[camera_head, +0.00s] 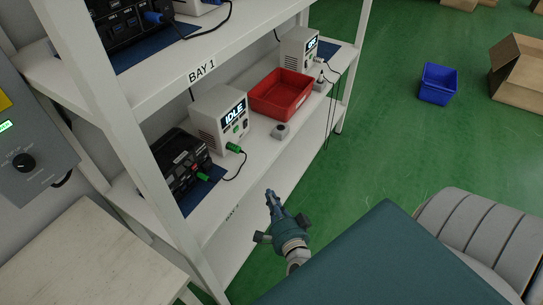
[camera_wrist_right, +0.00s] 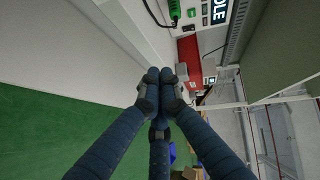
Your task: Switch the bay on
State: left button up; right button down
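A white unit (camera_head: 219,118) with a lit screen reading IDLE stands on the middle shelf under the BAY 1 label (camera_head: 202,71). A green plug (camera_head: 235,147) with a black cable sits at its front. The unit's front also shows at the top of the right wrist view (camera_wrist_right: 205,14). A small grey block with a round top (camera_head: 281,131) sits right of it near the shelf edge. My right gripper (camera_head: 270,194) is in front of the shelf, below its edge, apart from these things. Its fingers (camera_wrist_right: 160,73) are together with nothing seen between them. My left gripper is not in view.
A black device (camera_head: 180,163) on a blue mat stands left of the unit. A red bin (camera_head: 281,93) and a second white unit (camera_head: 299,50) stand farther right. A grey wall panel with a knob (camera_head: 25,162) is at left.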

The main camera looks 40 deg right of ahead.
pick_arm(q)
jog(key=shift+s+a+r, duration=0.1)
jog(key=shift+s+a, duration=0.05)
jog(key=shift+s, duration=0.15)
pick_arm(e)
jog(key=shift+s+a+f+n+g+y, duration=0.15)
jog(key=shift+s+a+f+n+y, duration=0.2)
jog(key=shift+f, duration=0.35)
jog(key=shift+s+a+f+n+g+y, duration=0.15)
jog(key=shift+a+f+n, duration=0.2)
jog(key=shift+a+f, duration=0.3)
jog(key=shift+d+f, duration=0.1)
